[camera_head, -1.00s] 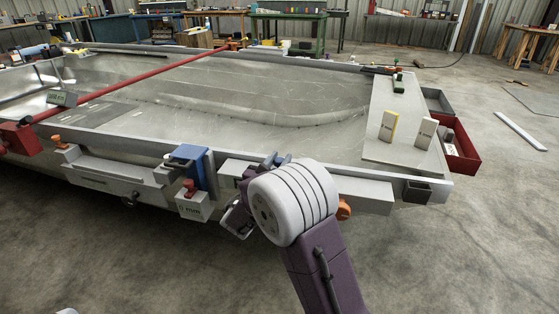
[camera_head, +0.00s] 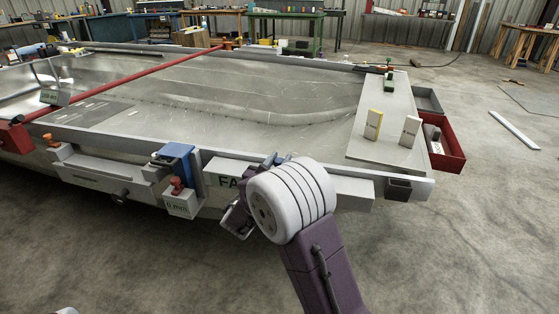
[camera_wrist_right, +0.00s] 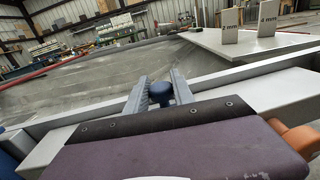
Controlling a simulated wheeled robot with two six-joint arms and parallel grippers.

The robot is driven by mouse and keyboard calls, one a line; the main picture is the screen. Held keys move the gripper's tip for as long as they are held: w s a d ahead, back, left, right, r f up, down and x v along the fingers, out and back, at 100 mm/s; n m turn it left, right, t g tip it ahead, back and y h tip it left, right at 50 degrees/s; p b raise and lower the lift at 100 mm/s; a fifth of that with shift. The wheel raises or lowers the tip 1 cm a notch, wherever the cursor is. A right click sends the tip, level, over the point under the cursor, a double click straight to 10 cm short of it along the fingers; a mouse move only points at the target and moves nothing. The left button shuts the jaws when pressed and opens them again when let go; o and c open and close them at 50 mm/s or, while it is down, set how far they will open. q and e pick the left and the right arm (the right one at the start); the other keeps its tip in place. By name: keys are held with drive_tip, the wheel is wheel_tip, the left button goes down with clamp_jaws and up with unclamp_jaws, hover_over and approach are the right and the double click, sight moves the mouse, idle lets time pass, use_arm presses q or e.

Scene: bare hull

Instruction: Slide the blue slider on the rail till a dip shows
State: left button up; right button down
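A blue round knob (camera_wrist_right: 160,94) stands up between the two grey fingers of my right gripper (camera_wrist_right: 160,90) in the right wrist view. The fingers are close on both its sides and appear to touch it. In the head view my right gripper (camera_head: 275,160) is at the hull's front edge, its wrist covering much of the rail. A pale panel (camera_head: 225,168) left of it shows the letters "FA"; the rest is hidden. Any dip is hidden or cannot be made out. My left gripper is out of view.
A blue block (camera_head: 177,160) with a red knob (camera_head: 177,185) and a "0 mm" box (camera_head: 181,203) stands left of my gripper. An orange knob (camera_wrist_right: 296,139) is close at the right. Two upright tags (camera_head: 373,124) stand on the hull plate. The floor at right is mostly clear.

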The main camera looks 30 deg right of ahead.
drive_tip(key=c, duration=1.1)
unclamp_jaws()
drive_tip(key=shift+o, duration=0.2)
drive_tip(key=shift+a, duration=0.1)
drive_tip(key=p+v, duration=0.3)
drive_tip(key=v, duration=0.6)
drive_tip(key=shift+p, duration=0.35)
drive_tip(key=shift+f, duration=0.1)
